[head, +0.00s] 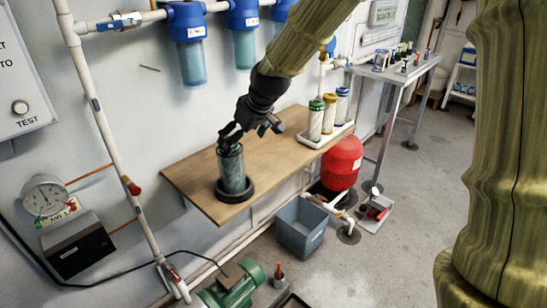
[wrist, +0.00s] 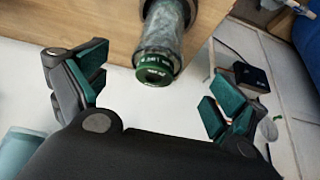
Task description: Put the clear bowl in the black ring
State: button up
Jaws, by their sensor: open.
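The clear bowl (head: 232,172), a bluish see-through cylinder, stands upright on the wooden bench with its foot inside the black ring (head: 236,196). In the wrist view, the bowl (wrist: 166,25) shows a green, lettered round end (wrist: 155,69) with a dark centre facing the camera. I cannot tell whether this end belongs to the bowl or to something inside it. My gripper (head: 231,134) is just above the bowl's top in the head view. In the wrist view, my gripper (wrist: 152,92) has its fingers spread wide, with nothing between the pads; the green end lies beyond them.
The wooden bench (head: 265,150) is bare between the bowl and several capped cartridges (head: 316,118) in a white holder at its right end. Blue-topped filter housings (head: 190,50) hang on the wall above. A grey bin (head: 302,228) and red tank (head: 341,162) stand below.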

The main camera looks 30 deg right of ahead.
jog(key=s+f+m+g, duration=0.1)
jog(key=s+f, duration=0.3)
jog(key=f, duration=0.6)
jog(key=s+a+f+m+g+h, duration=0.1)
jog(key=s+f, duration=0.4)
jog(key=f, duration=0.5)
jog(key=s+f+g, duration=0.1)
jog(key=s+f, duration=0.3)
jog(key=f, duration=0.6)
jog(key=s+f+g, duration=0.1)
jog(key=s+f, duration=0.5)
jog(key=s, duration=0.4)
jog(key=s+f+m, duration=0.1)
jog(key=s+f, duration=0.5)
jog(key=s, duration=0.3)
jog(key=s+a+f+m+g+h, duration=0.1)
jog(key=s+f, duration=0.5)
jog(key=s, duration=0.4)
jog(key=shift+s+f+g, duration=0.2)
jog(key=shift+s+g, duration=0.1)
jog(key=shift+s, duration=0.05)
jog(key=shift+a, duration=0.1)
